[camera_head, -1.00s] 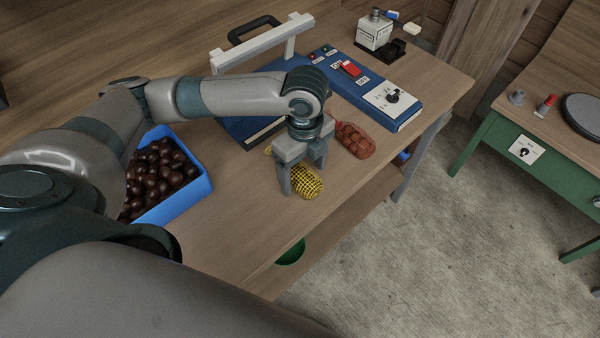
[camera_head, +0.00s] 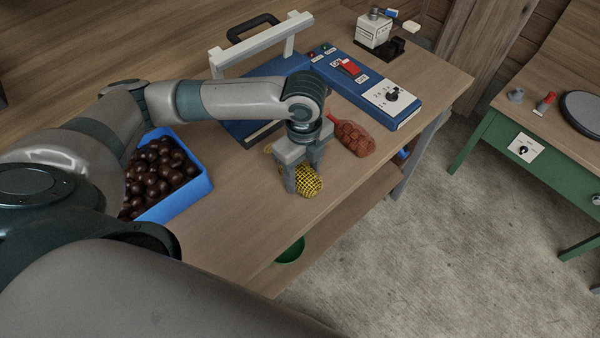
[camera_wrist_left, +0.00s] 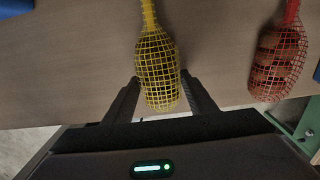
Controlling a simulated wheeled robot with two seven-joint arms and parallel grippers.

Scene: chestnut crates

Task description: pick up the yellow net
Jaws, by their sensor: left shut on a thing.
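The yellow net (camera_head: 309,184) is a mesh bag with a narrow neck, on the wooden bench near its front edge. It also shows in the left wrist view (camera_wrist_left: 158,62), neck pointing up in the picture. My left gripper (camera_head: 304,182) is over the net, pointing down, with its fingers on either side of it. The gripper is shut on the net's wide lower part, as the left wrist view shows (camera_wrist_left: 160,88). The net appears to be at bench height; I cannot tell whether it touches the bench. My right gripper is not in view.
A red net (camera_head: 353,139) of brown contents lies right of the yellow one. A blue crate (camera_head: 190,203) of chestnuts stands left. A blue machine (camera_head: 385,101) with a red switch and a grey-white frame (camera_head: 255,57) are behind. A green table (camera_head: 497,148) stands apart at right.

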